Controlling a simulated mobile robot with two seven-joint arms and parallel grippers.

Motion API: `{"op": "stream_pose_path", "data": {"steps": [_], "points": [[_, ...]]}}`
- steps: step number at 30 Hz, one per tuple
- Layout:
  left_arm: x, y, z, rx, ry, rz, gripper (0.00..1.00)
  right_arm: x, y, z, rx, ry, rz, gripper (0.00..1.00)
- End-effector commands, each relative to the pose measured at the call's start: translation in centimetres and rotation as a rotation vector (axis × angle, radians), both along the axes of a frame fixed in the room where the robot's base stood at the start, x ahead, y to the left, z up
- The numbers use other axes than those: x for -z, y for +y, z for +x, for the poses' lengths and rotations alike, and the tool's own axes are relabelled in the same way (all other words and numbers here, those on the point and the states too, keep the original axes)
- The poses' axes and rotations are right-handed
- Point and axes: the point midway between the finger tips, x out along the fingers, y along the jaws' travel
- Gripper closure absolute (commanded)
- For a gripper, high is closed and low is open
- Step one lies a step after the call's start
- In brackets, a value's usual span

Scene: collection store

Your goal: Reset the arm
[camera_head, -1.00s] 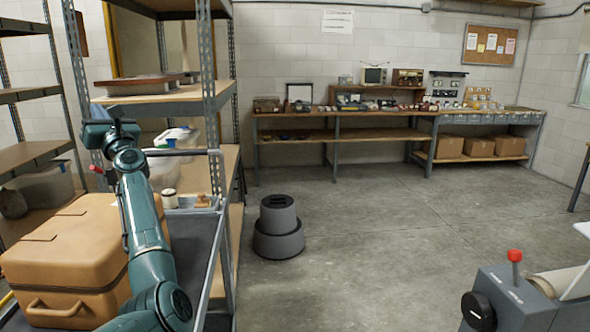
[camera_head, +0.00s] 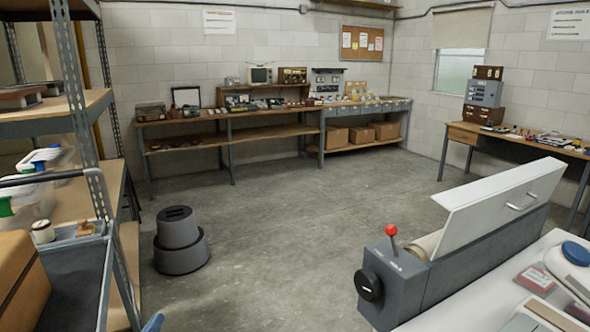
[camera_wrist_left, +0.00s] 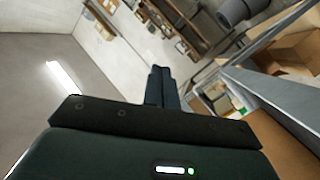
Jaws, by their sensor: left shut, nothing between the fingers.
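My left gripper (camera_wrist_left: 160,70) shows in the left wrist view, with its two dark fingers together and nothing between them. It is in free space, apart from the shelving and cart seen beyond it. In the head view only a small blue-green piece of my arm shows at the bottom edge; the left gripper itself is not clear there. My right gripper is in neither view.
A metal shelf unit (camera_head: 75,105) and a cart with a grey tray (camera_head: 75,240) stand at left. A dark step stool (camera_head: 180,240) is on the floor. A grey machine with a red-knobbed lever (camera_head: 392,275) is at lower right. The middle floor is clear.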

Motion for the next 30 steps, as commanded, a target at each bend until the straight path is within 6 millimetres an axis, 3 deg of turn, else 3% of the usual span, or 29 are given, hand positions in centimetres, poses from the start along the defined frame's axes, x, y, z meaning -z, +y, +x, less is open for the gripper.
{"op": "stream_pose_path", "data": {"steps": [3,9,12,16,21,30], "points": [[4.4,-4.1,-4.3,0.090,0.125,0.134,1.00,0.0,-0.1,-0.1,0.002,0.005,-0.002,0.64],[9.8,-10.4,-12.4,0.259,0.299,0.343,1.00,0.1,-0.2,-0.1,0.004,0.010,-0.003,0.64],[11.4,-12.9,-16.3,0.339,0.363,0.426,1.00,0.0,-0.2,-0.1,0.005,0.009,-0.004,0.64],[12.5,-15.1,-20.1,0.417,0.417,0.501,1.00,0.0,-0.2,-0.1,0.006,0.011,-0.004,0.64],[12.9,-16.3,-22.1,0.461,0.443,0.543,1.00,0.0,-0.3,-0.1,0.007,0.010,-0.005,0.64],[13.0,-16.3,-22.2,0.463,0.444,0.545,1.00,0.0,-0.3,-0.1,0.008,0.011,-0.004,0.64]]}}
